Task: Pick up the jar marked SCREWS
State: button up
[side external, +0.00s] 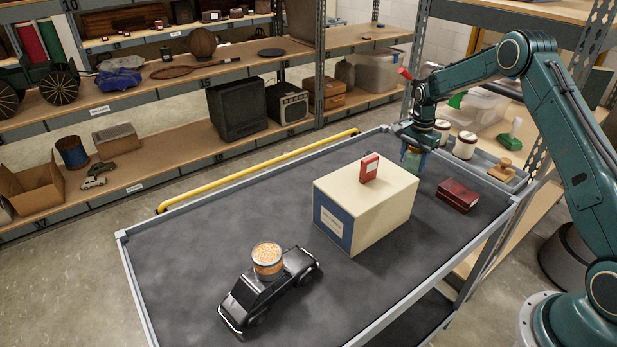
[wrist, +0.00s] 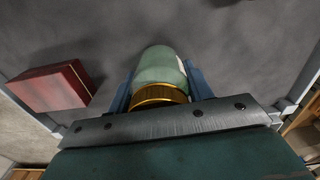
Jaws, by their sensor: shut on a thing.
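My gripper (side external: 414,150) is at the far right end of the cart, pointing down. It is shut on a pale green glass jar with a gold lid, whose body shows in the wrist view (wrist: 160,64). The blue fingers (wrist: 160,88) are on either side of this jar. A bit of white label shows at its edge, but I cannot read any writing. In the side view the jar (side external: 411,160) is small and partly covered by the fingers; I cannot tell whether it touches the cart top. Another jar (side external: 268,262) with orange contents stands on a black model car (side external: 258,295).
A cream and blue box (side external: 385,205) with a small red item (side external: 369,169) on top stands mid-cart. A dark red box (side external: 458,195) lies near the gripper. Two white-lidded jars (side external: 465,146) and a wooden stamp (side external: 505,169) are at the far end.

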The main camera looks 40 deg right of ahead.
notch_tip(320, 180, up, 19)
jog(key=shift+r, duration=0.15)
dwell(0.5)
jog(key=shift+a, duration=0.15)
dwell(0.3)
